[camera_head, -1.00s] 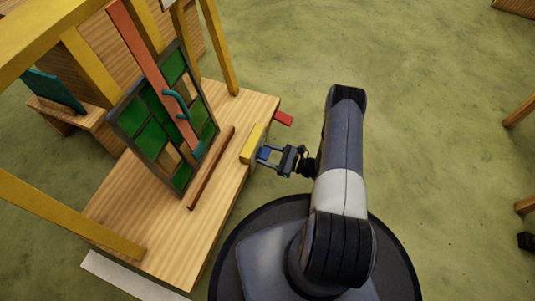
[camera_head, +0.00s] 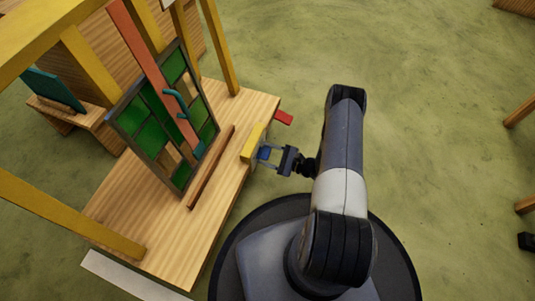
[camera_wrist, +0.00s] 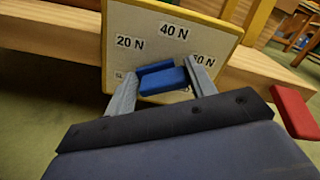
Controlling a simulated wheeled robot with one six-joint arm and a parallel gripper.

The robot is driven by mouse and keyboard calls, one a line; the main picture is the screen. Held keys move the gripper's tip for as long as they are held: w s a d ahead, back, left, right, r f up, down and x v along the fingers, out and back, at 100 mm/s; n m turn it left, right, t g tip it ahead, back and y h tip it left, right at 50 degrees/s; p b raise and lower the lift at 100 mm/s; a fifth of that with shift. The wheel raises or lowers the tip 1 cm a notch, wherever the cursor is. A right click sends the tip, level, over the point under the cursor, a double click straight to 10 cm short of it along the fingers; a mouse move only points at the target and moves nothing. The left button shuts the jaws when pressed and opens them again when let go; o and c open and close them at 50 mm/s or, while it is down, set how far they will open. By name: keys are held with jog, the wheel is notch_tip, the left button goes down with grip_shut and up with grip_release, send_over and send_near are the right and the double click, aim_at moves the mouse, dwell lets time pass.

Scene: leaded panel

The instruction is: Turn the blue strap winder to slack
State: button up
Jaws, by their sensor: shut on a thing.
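The blue strap winder (camera_wrist: 163,80) is a blue bar-shaped handle on a pale dial plate (camera_wrist: 172,62) with a yellow rim. The plate reads 20 N and 40 N; a label at right is partly covered by a finger, and one at lower left is mostly hidden. My gripper (camera_wrist: 161,72) is shut on the blue winder, one grey finger at each end. In the head view, the winder (camera_head: 265,154) shows small between my fingers, in front of the yellow box (camera_head: 253,143) at the bench edge.
The wooden bench (camera_head: 150,225) carries a leaded green glass panel (camera_head: 155,137) with a red bar (camera_head: 148,57) across it. A brown strip (camera_head: 211,168) lies in front. A red block (camera_head: 284,118) sticks out beside the yellow box.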

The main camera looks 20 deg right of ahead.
jog(key=shift+w+d+r, duration=0.2)
jog(key=shift+w+d, duration=0.1)
jog(key=o, duration=0.7)
jog(key=shift+o, duration=0.8)
jog(key=shift+s+f, duration=0.1)
jog(key=shift+s, duration=0.05)
jog(key=p+v, duration=0.2)
jog(key=v, duration=0.8)
jog(key=shift+s+d+p, duration=0.25)
jog(key=shift+p, duration=0.1)
jog(key=b+x, duration=0.2)
jog(key=x, duration=0.9)
jog(key=shift+s+a+b, duration=0.1)
jog(key=shift+b, duration=0.3)
jog(key=shift+s, duration=0.1)
